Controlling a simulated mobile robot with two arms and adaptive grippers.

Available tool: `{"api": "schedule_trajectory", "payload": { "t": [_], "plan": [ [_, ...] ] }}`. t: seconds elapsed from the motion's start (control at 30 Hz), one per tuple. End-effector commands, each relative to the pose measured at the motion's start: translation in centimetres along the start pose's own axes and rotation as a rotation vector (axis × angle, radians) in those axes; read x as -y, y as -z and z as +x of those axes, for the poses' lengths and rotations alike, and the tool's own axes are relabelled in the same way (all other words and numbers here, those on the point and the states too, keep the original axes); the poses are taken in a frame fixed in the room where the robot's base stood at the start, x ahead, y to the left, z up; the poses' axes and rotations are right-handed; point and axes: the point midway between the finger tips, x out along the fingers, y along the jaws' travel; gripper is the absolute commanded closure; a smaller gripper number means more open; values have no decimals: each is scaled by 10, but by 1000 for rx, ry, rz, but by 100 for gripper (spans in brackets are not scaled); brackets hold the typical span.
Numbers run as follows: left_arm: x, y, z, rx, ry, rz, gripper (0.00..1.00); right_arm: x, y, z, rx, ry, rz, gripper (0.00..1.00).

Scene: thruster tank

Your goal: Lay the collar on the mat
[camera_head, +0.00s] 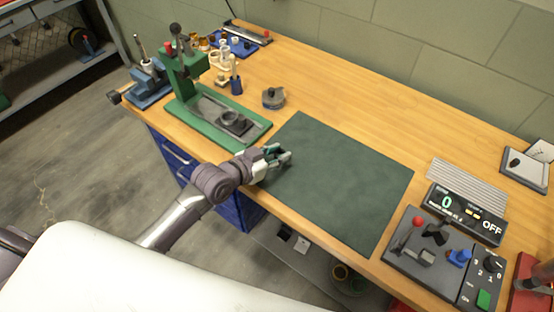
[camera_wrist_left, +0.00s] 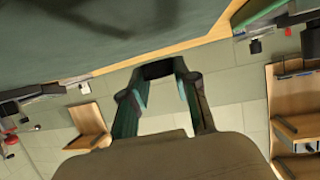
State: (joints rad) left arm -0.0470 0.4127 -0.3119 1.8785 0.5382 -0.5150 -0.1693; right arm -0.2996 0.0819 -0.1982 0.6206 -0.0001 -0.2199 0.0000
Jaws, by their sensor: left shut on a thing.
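My left gripper (camera_head: 279,156) is over the left edge of the dark green mat (camera_head: 340,185), near its front. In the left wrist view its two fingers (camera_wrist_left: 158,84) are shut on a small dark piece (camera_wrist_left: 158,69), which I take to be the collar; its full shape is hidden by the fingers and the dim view. In the head view the held piece is mostly hidden by the fingers. The mat lies flat and bare on the wooden bench and also shows in the left wrist view (camera_wrist_left: 100,35). My right gripper is in neither view.
A round grey part (camera_head: 273,98) sits behind the mat's left corner. A control panel (camera_head: 428,250) and a display (camera_head: 466,213) are at the right.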

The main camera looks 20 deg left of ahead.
Motion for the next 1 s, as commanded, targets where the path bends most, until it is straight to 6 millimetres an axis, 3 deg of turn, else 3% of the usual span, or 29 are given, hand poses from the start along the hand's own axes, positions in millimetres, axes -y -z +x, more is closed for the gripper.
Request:
{"api": "schedule_trajectory", "payload": {
  "t": [0.2,0.57,0.6,0.73,1.0],
  "plan": [
    [0,-27,10,2,0,-1,94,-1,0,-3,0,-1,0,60],
    [-1,-31,12,1,0,-1,94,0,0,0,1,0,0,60],
    [0,-32,12,2,0,-1,69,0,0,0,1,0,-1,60],
    [0,-31,12,2,0,-1,47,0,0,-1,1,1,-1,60],
    [0,-30,11,1,0,-1,45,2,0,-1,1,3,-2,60]
  ]
}}
